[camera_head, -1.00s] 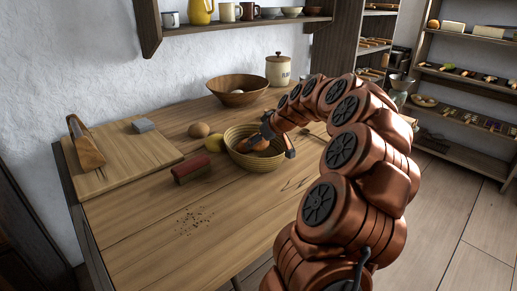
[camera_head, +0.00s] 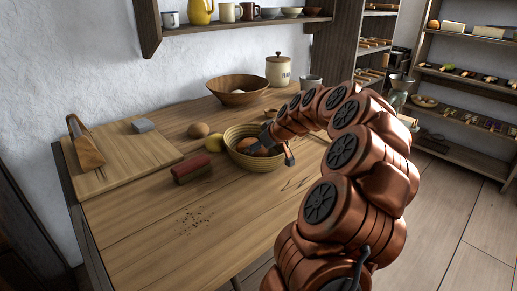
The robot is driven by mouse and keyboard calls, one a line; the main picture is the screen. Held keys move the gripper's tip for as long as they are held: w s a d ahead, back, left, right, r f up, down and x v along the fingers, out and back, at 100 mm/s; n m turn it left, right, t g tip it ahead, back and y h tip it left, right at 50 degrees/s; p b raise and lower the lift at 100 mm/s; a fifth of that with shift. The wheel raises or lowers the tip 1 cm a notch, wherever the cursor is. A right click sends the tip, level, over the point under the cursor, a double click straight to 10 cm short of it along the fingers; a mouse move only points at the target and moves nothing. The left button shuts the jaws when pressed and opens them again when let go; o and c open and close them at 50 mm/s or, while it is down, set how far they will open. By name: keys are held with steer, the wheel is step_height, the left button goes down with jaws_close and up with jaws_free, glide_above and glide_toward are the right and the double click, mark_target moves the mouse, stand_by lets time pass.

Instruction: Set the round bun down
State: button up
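A woven basket-like bowl (camera_head: 238,159) stands near the middle of the wooden table. A brown rounded bun (camera_head: 262,151) shows inside it, partly hidden by my gripper and the rim. My gripper (camera_head: 278,147) reaches down into the right side of this bowl. Its dark fingers stand apart, one behind the bun and one to its right. I cannot tell whether they press on it.
A cutting board (camera_head: 125,152), a wooden bowl (camera_head: 237,89) and a lidded jar (camera_head: 279,69) stand farther back. The table front is clear except for crumbs (camera_head: 195,220).

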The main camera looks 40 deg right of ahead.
steer(key=shift+r, duration=0.15)
steer(key=v, duration=1.2)
steer(key=shift+p, duration=0.3)
